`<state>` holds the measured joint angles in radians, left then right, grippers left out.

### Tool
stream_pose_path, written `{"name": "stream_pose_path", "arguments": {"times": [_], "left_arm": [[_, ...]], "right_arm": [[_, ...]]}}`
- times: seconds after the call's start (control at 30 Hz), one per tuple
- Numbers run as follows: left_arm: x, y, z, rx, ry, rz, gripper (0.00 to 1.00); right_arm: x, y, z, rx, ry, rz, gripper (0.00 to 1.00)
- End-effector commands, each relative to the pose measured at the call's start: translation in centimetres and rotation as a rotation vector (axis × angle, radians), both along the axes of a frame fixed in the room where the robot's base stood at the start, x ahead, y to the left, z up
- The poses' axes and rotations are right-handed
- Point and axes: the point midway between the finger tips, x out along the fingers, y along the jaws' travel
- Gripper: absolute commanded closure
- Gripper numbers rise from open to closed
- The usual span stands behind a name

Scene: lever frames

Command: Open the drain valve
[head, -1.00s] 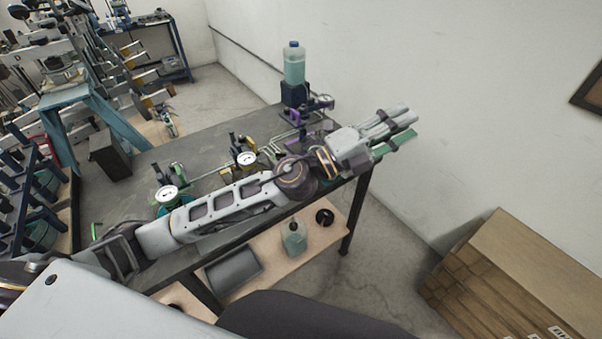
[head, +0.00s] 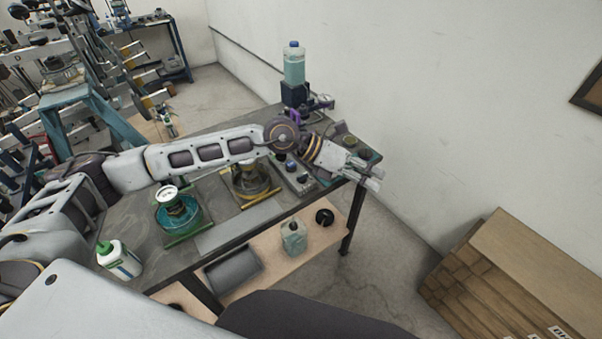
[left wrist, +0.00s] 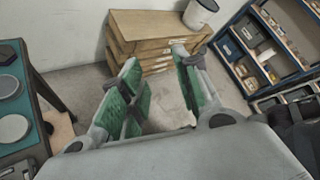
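I cannot make out for certain which part is the drain valve. A purple lever (head: 296,117) shows at the back of the workbench (head: 226,236), just in front of a clear bottle of pale green liquid (head: 294,66) on a dark stand. My left arm crosses the bench and hides part of the fittings there. My left gripper (head: 374,179) is at the bench's right end, to the right of and nearer than the purple lever. The left wrist view shows its green-padded fingers (left wrist: 160,85) spread apart with nothing between them. My right gripper is not in view.
On the bench are a teal vessel with a white gauge (head: 178,212), a dark round unit (head: 252,179), a control box with knobs (head: 294,174) and a white bottle with a green cap (head: 119,260). Cartons (head: 510,275) stand at right, past open floor.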

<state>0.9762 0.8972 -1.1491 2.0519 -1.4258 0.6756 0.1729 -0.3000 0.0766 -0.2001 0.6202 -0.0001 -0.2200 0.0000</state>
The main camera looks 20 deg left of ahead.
Motion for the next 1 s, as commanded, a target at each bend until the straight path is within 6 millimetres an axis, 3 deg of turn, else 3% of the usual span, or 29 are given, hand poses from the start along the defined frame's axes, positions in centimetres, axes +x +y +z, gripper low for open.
{"name": "stream_pose_path", "arguments": {"times": [0.3,0.63,0.8,1.0], "left_arm": [[3.8,9.0,-3.6,0.382,-0.073,0.027,0.68],[7.2,19.9,-4.5,0.729,-0.094,0.112,0.68],[7.7,22.7,-4.4,0.808,-0.090,0.140,0.68],[7.8,23.1,-4.4,0.821,-0.087,0.143,0.68]], "right_arm": [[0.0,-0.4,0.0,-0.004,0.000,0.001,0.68],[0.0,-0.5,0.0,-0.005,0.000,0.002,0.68],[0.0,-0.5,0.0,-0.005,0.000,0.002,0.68],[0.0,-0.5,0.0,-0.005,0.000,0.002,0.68]]}}
